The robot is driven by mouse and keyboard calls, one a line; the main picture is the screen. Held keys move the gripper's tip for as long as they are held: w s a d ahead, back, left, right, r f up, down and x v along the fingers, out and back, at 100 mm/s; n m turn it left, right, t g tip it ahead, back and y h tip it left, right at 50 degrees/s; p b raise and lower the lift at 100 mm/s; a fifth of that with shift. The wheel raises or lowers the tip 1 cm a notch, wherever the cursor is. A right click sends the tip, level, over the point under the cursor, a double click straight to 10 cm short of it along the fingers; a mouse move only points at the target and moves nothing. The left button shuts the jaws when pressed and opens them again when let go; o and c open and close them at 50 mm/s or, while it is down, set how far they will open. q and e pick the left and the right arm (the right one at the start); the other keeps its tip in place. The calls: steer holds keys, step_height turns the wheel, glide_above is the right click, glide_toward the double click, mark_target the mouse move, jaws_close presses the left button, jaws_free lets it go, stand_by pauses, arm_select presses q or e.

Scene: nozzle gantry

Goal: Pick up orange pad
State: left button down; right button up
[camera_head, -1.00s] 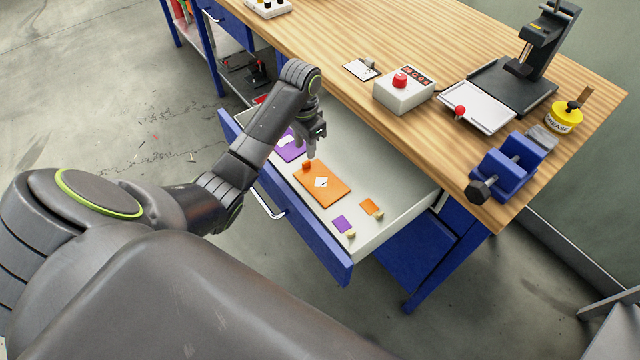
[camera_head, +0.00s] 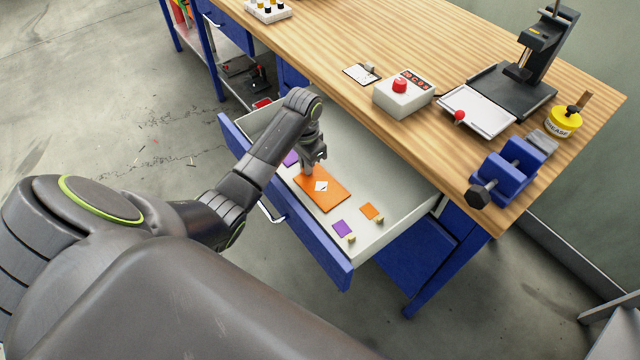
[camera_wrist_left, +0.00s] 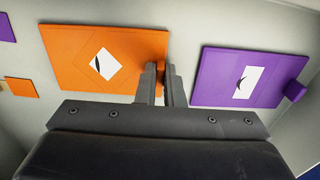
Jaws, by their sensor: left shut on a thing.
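The orange pad (camera_head: 326,192) lies flat in the open drawer, with a white diamond-shaped mark on it. It also shows in the left wrist view (camera_wrist_left: 75,62), with a small orange knob (camera_wrist_left: 162,72) at its right edge. My left gripper (camera_head: 309,166) is at the pad's far-left end, and in the left wrist view its fingers (camera_wrist_left: 160,80) are shut on the knob, which they partly hide. The pad looks to rest on the drawer floor. My right gripper is not in view.
A purple pad (camera_wrist_left: 245,78) lies beside the orange one. Small orange (camera_head: 369,211) and purple (camera_head: 341,228) pieces lie near the drawer's right end. The drawer's blue front (camera_head: 325,250) and the workbench edge flank the arm. A red-button box (camera_head: 403,95) stands on the bench.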

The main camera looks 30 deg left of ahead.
arm_select(q)
step_height(320, 180, up, 9)
steer(key=shift+f+p, duration=0.15)
steer(key=shift+p, duration=0.85)
steer(key=shift+r+p, duration=0.7)
steer(key=shift+p, duration=0.05)
steer(key=shift+d, duration=0.1)
